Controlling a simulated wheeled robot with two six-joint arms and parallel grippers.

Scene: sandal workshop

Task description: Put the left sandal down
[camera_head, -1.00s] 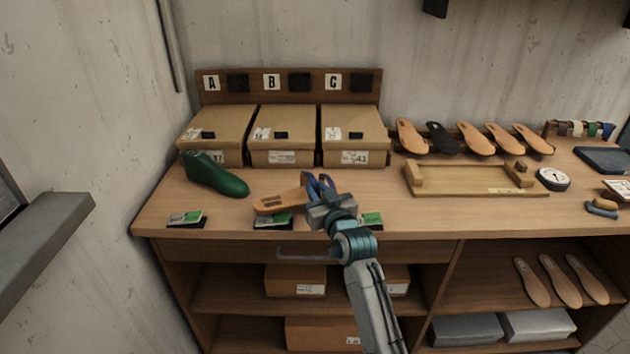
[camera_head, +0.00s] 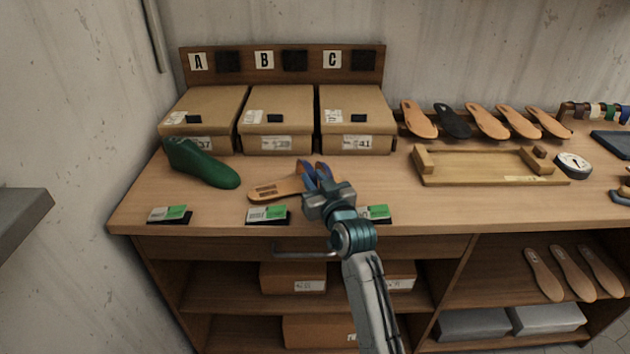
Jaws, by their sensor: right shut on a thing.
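The sandal (camera_head: 274,189) has a tan sole with dark marks near its left end and blue straps (camera_head: 307,171). It lies across the front middle of the workbench (camera_head: 215,208), in front of the box under letter B. My right gripper (camera_head: 321,190) reaches in from the front and is shut on the sandal at its strapped end, which it partly hides. The sandal is at or just above the bench top; I cannot tell whether it touches. My left gripper is not in view.
A green shoe last (camera_head: 201,164) lies left of the sandal. Three cardboard boxes (camera_head: 277,110) stand behind. Green-and-white cards (camera_head: 268,214) line the front edge. A wooden jig (camera_head: 490,166) and several soles (camera_head: 487,122) are to the right.

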